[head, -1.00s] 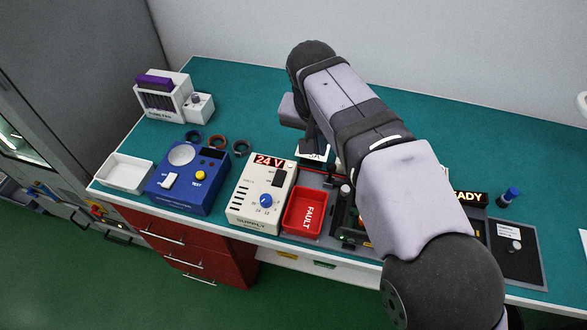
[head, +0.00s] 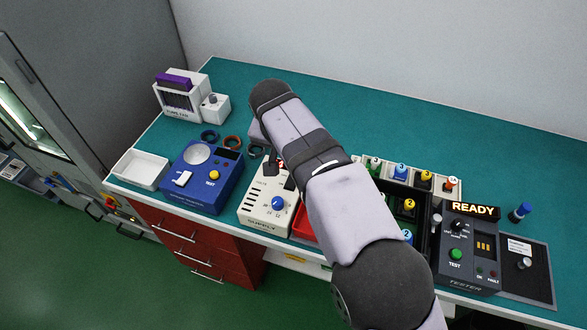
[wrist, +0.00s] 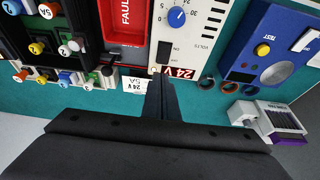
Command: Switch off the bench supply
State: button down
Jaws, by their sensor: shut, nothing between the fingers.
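The bench supply (head: 256,214) is a cream box with a blue knob (head: 278,203) and a black switch (head: 290,183) on its top face. In the wrist view the supply (wrist: 200,45) shows a lit red 24 V display (wrist: 180,73) and the black switch (wrist: 164,52). Which way the switch is set I cannot tell. My gripper (head: 270,168) is shut and empty over the far edge of the supply. In the wrist view its fingertips (wrist: 160,82) are beside the display, close to the switch; contact cannot be told. My gripper hides most of the display in the head view.
Left of the supply is a blue test box (head: 200,195), then a white tray (head: 128,177). The red FAULT bin (wrist: 125,25) is close on the supply's other side. A tester (head: 466,280) showing READY stands at right. Coloured rings (head: 232,143) lie behind the blue box.

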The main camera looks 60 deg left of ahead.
jog(key=p+x, duration=0.1)
jog(key=x, duration=0.3)
jog(key=p+x, duration=0.2)
jog(key=x, duration=0.2)
jog(key=shift+s+d+f, duration=0.1)
jog(key=shift+s+d, duration=0.15)
